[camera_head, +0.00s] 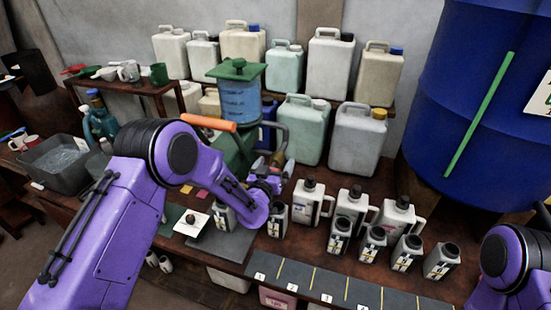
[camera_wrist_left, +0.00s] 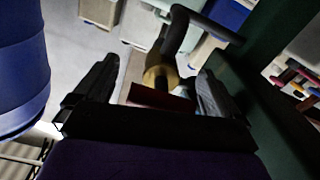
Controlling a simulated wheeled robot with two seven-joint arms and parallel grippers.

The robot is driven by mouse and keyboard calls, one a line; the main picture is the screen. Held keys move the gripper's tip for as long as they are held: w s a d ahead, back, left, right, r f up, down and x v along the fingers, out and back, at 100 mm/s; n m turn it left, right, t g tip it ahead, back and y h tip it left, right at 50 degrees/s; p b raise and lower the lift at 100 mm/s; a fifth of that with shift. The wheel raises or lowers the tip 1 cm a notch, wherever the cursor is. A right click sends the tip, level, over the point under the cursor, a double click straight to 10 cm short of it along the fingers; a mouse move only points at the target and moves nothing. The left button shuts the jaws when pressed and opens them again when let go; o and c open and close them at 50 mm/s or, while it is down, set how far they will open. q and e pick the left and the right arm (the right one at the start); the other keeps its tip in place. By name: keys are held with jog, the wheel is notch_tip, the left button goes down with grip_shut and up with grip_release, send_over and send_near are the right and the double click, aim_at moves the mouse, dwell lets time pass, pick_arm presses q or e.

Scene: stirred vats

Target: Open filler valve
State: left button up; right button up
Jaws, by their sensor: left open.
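The filler has a blue tank (camera_head: 240,100) with a green lid, on a green stand, with a dark bent pipe (camera_head: 281,143) on its right. In the left wrist view the pipe (camera_wrist_left: 187,22) curves down to a brass-coloured valve body (camera_wrist_left: 157,74). A dark red piece (camera_wrist_left: 160,99), perhaps the valve lever, lies below the brass. My left gripper (camera_head: 270,178) is just below the pipe. Its fingers (camera_wrist_left: 153,88) are open, one on each side of the brass and red parts; contact cannot be told. In the head view my gripper partly hides the valve. My right gripper is out of view.
An orange handle (camera_head: 208,123) sticks out left of the tank. Several small bottles (camera_head: 340,235) and jugs (camera_head: 309,203) stand right of my left gripper. A dark mat (camera_head: 222,241) lies below it. A large blue drum (camera_head: 470,110) stands at the right.

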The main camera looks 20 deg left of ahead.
pick_arm(q)
jog(key=shift+w, duration=0.55)
jog(key=c, duration=0.9)
